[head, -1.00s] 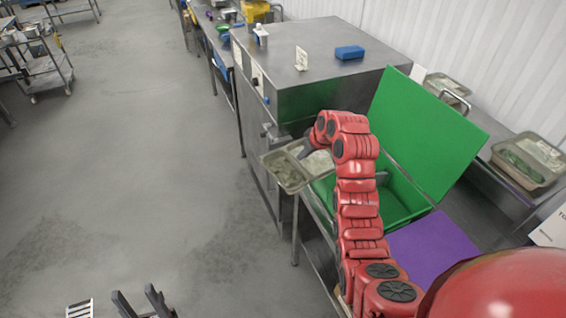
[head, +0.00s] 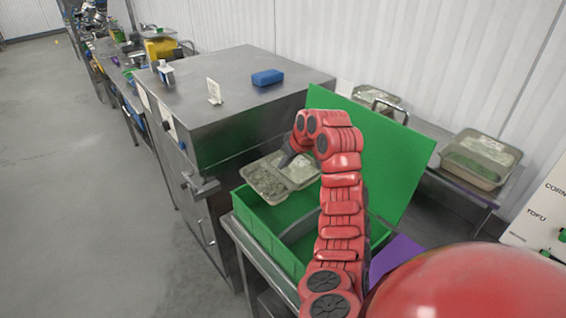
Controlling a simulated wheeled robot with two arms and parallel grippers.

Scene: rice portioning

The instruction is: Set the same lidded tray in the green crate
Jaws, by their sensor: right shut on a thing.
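A clear lidded tray (head: 268,183) is held by my right gripper (head: 288,160), which is shut on its edge; the fingertips are partly hidden by the wrist. The tray is above the far end of the green crate (head: 262,213) and looks roughly level. I cannot tell whether it touches the crate's rim. The crate is open, with its green lid (head: 375,150) raised on the right. My red right arm hides part of the crate's inside. My left gripper is out of view.
A steel cabinet (head: 225,100) stands just beyond the crate, with a blue block (head: 267,77) on top. Other lidded trays (head: 480,158) lie on the steel counter at right. A purple sheet (head: 395,255) is beside the crate. Open floor (head: 70,200) lies to the left.

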